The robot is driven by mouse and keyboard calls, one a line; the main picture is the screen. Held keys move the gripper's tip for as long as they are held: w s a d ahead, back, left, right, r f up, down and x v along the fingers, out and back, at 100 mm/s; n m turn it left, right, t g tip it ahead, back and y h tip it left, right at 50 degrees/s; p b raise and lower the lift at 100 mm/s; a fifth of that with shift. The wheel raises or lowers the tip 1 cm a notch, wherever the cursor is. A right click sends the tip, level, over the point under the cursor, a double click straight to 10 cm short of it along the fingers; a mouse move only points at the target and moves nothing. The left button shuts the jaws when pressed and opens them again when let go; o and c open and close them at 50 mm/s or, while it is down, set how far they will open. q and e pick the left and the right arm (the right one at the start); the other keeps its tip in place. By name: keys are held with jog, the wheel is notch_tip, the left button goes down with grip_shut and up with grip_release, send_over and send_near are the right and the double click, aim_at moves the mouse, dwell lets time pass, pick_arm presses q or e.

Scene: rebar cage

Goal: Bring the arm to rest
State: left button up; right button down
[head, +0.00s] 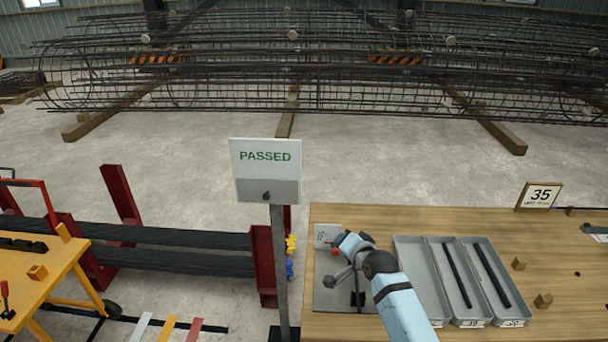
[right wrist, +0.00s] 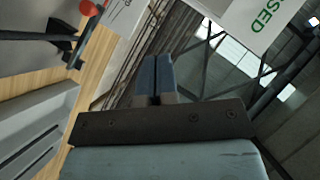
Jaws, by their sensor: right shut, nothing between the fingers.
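My right arm comes in from the bottom right of the head view over the wooden bench. My right gripper (head: 341,239) is above the bench's left part, beside a grey device with a red knob (head: 334,252). In the right wrist view its two blue-grey fingers (right wrist: 156,78) lie together, with nothing between them. The red knob also shows at the top left of the right wrist view (right wrist: 88,8), apart from the fingers. My left gripper is in neither view.
A PASSED sign (head: 265,157) on a post stands just left of the bench (head: 420,216). A grey tray (head: 408,248) with dark bars lies right of my arm. Wooden blocks (head: 543,300) sit further right. A yellow table (head: 45,262) and red stands (head: 262,262) are left. The rebar cage (head: 330,75) is behind.

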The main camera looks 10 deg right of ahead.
jog(key=s+f+n, duration=0.3)
jog(key=s+f, duration=0.2)
jog(key=s, duration=0.7)
jog(key=s+a+f+n+g, duration=0.1)
jog(key=s+f+n, duration=0.3)
jog(key=s, duration=0.8)
jog(key=s+f+n+g, duration=0.1)
jog(key=s+f+n, duration=0.3)
jog(key=s, duration=0.8)
jog(key=shift+s+a+f, duration=0.25)
jog(key=shift+f, duration=0.55)
